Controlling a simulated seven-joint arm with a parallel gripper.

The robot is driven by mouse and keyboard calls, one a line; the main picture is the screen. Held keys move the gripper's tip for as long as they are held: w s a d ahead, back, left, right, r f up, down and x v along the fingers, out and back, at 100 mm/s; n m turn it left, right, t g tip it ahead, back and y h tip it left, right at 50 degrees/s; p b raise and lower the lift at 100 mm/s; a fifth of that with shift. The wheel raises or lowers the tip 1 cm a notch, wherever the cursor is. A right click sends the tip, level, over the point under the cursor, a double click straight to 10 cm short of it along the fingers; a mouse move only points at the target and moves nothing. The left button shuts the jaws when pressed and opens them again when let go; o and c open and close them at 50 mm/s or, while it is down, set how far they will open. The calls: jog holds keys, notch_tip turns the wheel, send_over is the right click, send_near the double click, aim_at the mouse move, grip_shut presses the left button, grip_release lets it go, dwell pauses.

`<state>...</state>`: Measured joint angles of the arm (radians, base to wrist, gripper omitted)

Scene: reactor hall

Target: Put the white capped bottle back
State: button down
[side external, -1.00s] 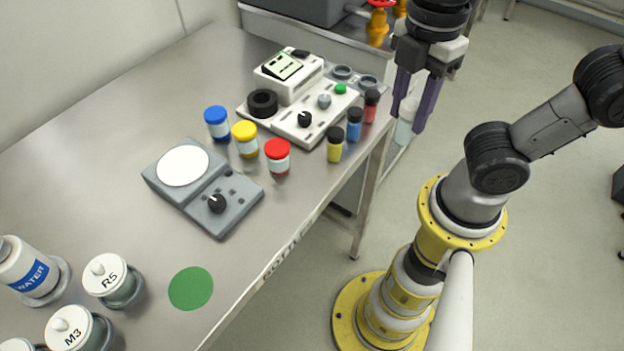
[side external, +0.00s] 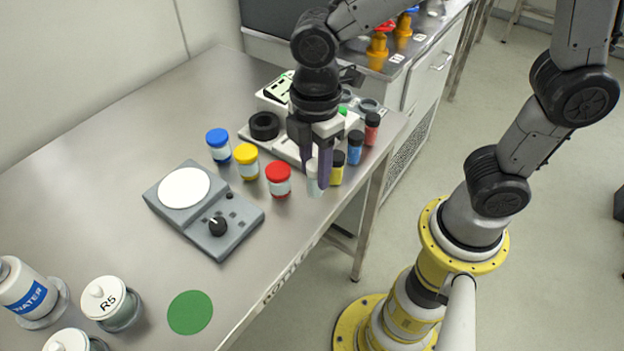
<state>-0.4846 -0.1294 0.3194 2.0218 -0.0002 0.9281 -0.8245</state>
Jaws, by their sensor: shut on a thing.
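My gripper (side external: 315,180) points down and is shut on a small pale bottle with a white cap (side external: 312,177). The fingers partly hide the bottle, which looks upright. It is over the table near the long front edge, between the red-capped jar (side external: 278,180) and the yellow vial with a black cap (side external: 337,169). I cannot tell whether its base touches the table.
A blue vial (side external: 355,148) and a red vial (side external: 371,129) continue the row. Blue-capped (side external: 218,146) and yellow-capped (side external: 246,162) jars stand left. A grey device with a white plate (side external: 206,209) and a green disc (side external: 190,312) lie nearer. A white instrument (side external: 248,134) stands behind my gripper.

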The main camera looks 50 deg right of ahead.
aim_at(312, 183)
jog(key=shift+w+a+f, duration=0.1)
jog(key=shift+w+f, duration=0.05)
jog(key=shift+f, duration=0.8)
jog(key=shift+w+f, duration=0.1)
jog(key=shift+f, duration=0.85)
jog(key=shift+f, duration=0.1)
jog(key=c, duration=0.5)
grip_release()
